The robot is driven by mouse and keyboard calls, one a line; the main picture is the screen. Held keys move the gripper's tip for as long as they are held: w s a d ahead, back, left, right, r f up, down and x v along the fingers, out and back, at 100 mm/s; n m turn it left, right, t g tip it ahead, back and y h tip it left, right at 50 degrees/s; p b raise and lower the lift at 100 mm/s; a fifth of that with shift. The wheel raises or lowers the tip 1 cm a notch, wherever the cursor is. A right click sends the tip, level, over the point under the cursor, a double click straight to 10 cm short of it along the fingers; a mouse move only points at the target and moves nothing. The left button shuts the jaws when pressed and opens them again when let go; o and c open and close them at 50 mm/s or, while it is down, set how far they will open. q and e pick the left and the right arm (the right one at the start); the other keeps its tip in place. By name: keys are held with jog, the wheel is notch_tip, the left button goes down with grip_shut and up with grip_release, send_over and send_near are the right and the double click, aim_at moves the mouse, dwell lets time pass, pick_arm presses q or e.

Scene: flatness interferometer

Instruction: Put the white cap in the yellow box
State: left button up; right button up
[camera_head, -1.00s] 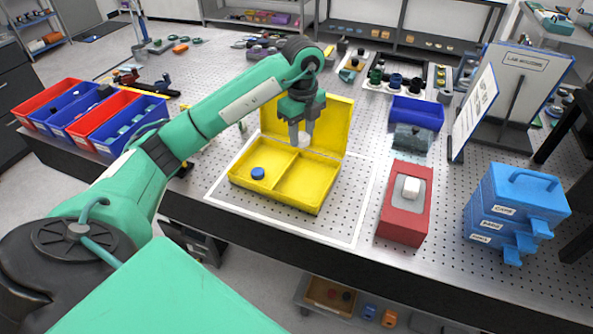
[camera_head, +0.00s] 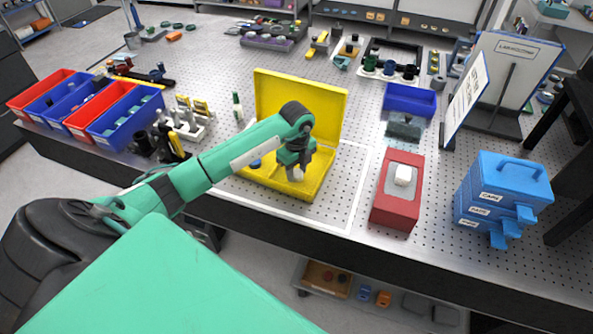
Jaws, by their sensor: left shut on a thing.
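The yellow box (camera_head: 315,185) stands open on the perforated table, its lid (camera_head: 300,95) raised at the back. My left gripper (camera_head: 296,174) points down over the box's right compartment. It is shut on the white cap (camera_head: 296,174), which shows as a small pale piece between the fingertips. Whether the cap touches the box floor I cannot tell. A blue cap (camera_head: 255,163) lies in the left compartment, partly hidden by my left arm. My right gripper is not in view.
A blue drawer unit (camera_head: 505,190) is farther right, with a blue bin (camera_head: 410,99) behind. Red and blue bins (camera_head: 125,125) line the left. A sign stand (camera_head: 470,105) rises at right.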

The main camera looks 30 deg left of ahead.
pick_arm(q)
jog(key=shift+f, duration=0.75)
jog(key=shift+f, duration=0.2)
jog(key=o, duration=0.9)
jog(key=shift+o, duration=0.2)
jog(key=shift+r, duration=0.1)
